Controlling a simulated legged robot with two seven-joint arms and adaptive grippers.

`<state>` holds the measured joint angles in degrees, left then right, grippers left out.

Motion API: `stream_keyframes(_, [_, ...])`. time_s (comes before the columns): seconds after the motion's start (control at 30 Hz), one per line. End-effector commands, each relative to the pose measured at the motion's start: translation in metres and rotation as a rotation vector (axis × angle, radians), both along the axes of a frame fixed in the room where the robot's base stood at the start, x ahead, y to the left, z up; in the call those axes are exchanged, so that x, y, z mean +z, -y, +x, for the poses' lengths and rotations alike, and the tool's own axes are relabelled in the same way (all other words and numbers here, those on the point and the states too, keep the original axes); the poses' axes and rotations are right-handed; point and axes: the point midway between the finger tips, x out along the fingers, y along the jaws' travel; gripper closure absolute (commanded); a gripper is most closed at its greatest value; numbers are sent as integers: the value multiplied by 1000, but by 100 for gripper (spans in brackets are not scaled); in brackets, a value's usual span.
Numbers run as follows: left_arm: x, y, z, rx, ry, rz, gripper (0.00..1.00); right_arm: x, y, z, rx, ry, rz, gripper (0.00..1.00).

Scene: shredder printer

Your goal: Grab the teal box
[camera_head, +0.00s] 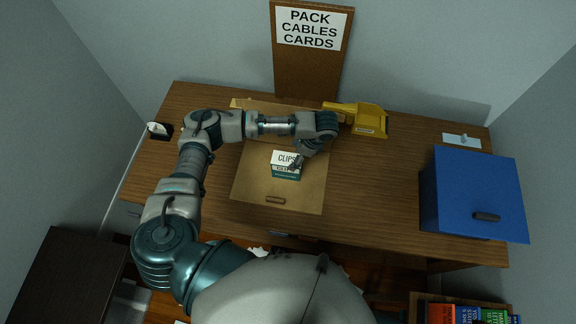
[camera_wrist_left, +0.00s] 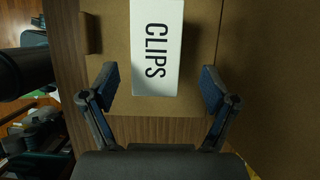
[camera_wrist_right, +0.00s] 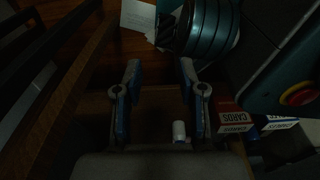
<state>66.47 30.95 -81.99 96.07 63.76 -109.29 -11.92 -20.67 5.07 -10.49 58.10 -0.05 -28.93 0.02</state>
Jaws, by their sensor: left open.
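The teal box (camera_head: 286,173) stands on the flat brown cardboard on the desk; its side is teal and its top is white with the word CLIPS. In the left wrist view only the white CLIPS face (camera_wrist_left: 157,45) shows. My left gripper (camera_head: 297,163) is open at the box's right edge in the head view. In the left wrist view its two fingers (camera_wrist_left: 158,80) are spread either side of the box's near end, with gaps. My right gripper (camera_wrist_right: 160,75) is open and empty, away from the box; the head view does not show it.
A yellow device (camera_head: 367,120) stands behind on the desk (camera_head: 385,190). A large blue bin (camera_head: 470,195) is at the right. A sign board (camera_head: 310,70) stands at the back. A red CARDS box (camera_wrist_right: 234,118) and a white cylinder (camera_wrist_right: 179,131) show near my right gripper.

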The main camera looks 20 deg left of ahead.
Motion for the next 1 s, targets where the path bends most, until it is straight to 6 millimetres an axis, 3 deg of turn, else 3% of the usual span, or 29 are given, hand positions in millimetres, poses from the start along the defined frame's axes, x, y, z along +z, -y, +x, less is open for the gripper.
stream_keyframes(0.6, [-66,-31,-13,-1,1,0,14,6,-3,17,-1,5,0,60])
stream_keyframes(0.87, [-68,-32,-13,-2,0,-1,14,10,-3,23,-2,14,2,60])
stream_keyframes(1.0, [-68,-32,-13,-1,1,-1,14,8,-3,13,-5,2,1,60])
